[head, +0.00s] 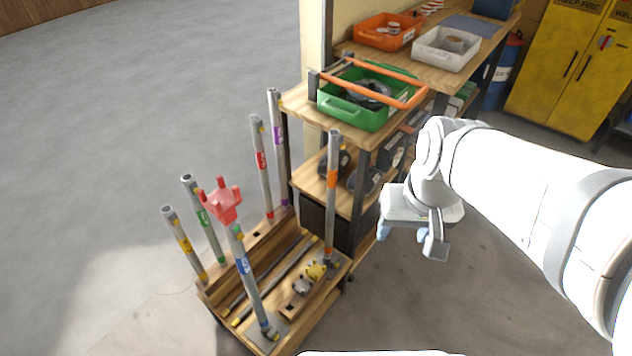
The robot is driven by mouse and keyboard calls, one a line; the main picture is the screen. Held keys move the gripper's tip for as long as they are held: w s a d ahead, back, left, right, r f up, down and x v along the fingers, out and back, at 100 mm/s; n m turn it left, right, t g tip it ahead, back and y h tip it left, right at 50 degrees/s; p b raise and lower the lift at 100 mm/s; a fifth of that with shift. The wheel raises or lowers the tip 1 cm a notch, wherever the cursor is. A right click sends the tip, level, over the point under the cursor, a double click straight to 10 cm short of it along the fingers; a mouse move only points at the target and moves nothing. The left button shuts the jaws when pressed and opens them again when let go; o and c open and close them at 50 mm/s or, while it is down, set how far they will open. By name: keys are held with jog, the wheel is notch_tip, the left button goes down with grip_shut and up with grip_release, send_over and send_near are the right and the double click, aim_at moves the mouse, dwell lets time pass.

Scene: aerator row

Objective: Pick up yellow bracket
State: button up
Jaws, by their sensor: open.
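A small yellow piece, apparently the yellow bracket (316,271), sits on the wooden base of the pole rack (295,333), near the foot of the orange-banded pole (333,190). A small grey piece (301,286) lies just left of and nearer than it. The yellow piece is too small in the picture to make out its exact shape. My gripper (408,243) is open and empty, pointing down. In the picture it hangs to the right of the rack, above and to the right of the yellow piece and well apart from it.
Several upright grey poles with coloured bands stand around the rack; the blue-banded one (246,272) carries a red pronged head (222,202). A wooden shelf holds a green crate (346,113). Orange (366,37) and white (436,58) bins stand behind. Open floor lies left.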

jog(key=w+a+f+m+g+y+b, duration=0.25)
jog(key=w+a+f+y+b, duration=0.2)
jog(key=f, duration=0.55)
jog(key=w+a+f+m+g+y+b, duration=0.1)
jog(key=w+a+f+m+y+b, duration=0.3)
jog(key=f, duration=0.6)
jog(key=w+a+f+m+g+y+b, duration=0.2)
jog(key=w+a+f+m+y+b, duration=0.25)
jog(key=f, duration=0.55)
jog(key=w+d+f+m+t+y+b, duration=0.1)
jog(key=w+f+m+t+y+b, duration=0.2)
jog(key=f, duration=0.5)
jog(key=w+d+f+m+t+y+b, duration=0.1)
jog(key=w+f+m+t+b, duration=0.15)
jog(key=f+b, duration=0.4)
jog(key=m+t+h+b, duration=0.3)
jog(key=m+t+b, duration=0.2)
jog(key=m+t, duration=0.4)
send_near(312, 270)
jog(key=w+a, duration=0.1)
jog(key=w+a+f, duration=0.2)
jog(key=shift+w+a, duration=0.35)
jog(key=shift+a, duration=0.05)
jog(key=b+x, duration=0.1)
jog(key=x, duration=0.4)
jog(key=shift+w+a+f+b, duration=0.15)
jog(key=shift+b, duration=0.15)
jog(key=shift+c, duration=0.3)
jog(key=c, duration=1.1)
